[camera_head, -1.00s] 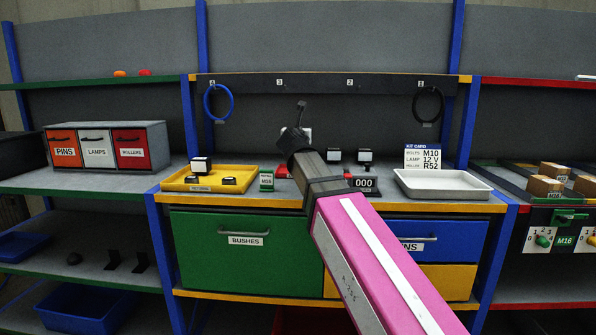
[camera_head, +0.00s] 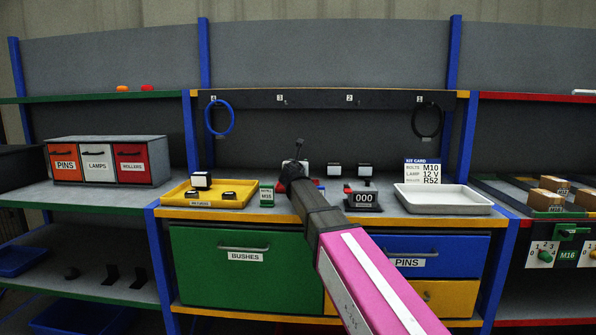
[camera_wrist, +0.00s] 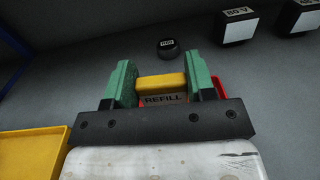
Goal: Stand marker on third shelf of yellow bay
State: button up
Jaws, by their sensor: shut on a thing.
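Whether this piece is the marker I cannot tell. In the head view my gripper (camera_head: 293,172) is over the back of the middle bay's worktop (camera_head: 240,213), which has a yellow front edge. My own arm hides its fingers and the held piece there.
A yellow tray (camera_head: 170,197) stands left, a white tray (camera_head: 445,209) right. A counter reading 000 (camera_head: 364,201) and dark boxes with white faces (camera_head: 334,170) stand close to my gripper. A dark round piece (camera_wrist: 167,49) lies beyond it. Rings hang above.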

jog(key=shift+f, duration=1)
jog(key=shift+f, duration=0.1)
jog(key=o, duration=0.9)
jog(key=shift+f, duration=0.1)
